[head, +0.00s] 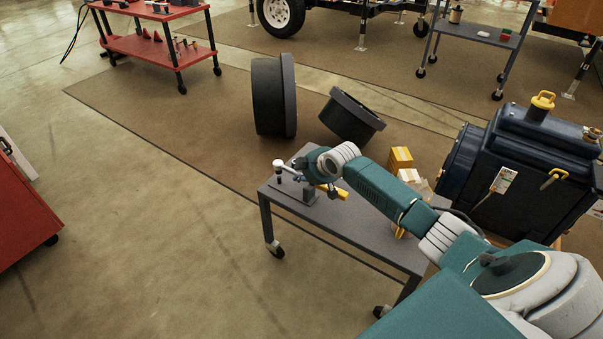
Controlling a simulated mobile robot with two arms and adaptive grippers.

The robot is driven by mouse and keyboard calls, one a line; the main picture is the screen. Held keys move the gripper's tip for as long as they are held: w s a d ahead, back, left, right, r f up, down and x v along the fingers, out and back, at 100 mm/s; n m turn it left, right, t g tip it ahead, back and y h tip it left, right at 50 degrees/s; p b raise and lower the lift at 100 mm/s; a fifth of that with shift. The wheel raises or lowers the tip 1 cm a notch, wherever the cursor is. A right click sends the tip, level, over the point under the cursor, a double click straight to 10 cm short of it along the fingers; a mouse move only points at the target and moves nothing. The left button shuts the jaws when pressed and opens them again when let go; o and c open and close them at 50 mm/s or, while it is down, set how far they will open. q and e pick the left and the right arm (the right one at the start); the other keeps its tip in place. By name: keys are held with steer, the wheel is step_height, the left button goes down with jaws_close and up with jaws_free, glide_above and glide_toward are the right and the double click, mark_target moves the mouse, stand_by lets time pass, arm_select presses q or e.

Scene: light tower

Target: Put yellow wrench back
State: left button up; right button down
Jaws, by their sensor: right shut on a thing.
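My right arm reaches in from the lower right, and its gripper (301,179) is over the left end of the grey cart (345,222). It is shut on the yellow wrench (333,192), whose yellow part shows just below and right of the wrist. The fingers and the rest of the wrench are partly hidden and small. Beside the gripper, a small dark stand with a pale round-topped part (279,164) is on the cart's left corner. I cannot tell whether the wrench touches it. My left gripper is not in view.
A large dark blue machine (525,170) is at the right. Open floor is at the left, between red carts (150,48).

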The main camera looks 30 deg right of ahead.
steer(key=shift+f+b, duration=0.3)
steer(key=shift+f, duration=0.7)
steer(key=shift+f+b, duration=0.4)
steer(key=shift+b, duration=0.05)
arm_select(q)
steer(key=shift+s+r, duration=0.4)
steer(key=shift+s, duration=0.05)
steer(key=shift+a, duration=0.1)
arm_select(e)
steer(key=shift+f, duration=0.1)
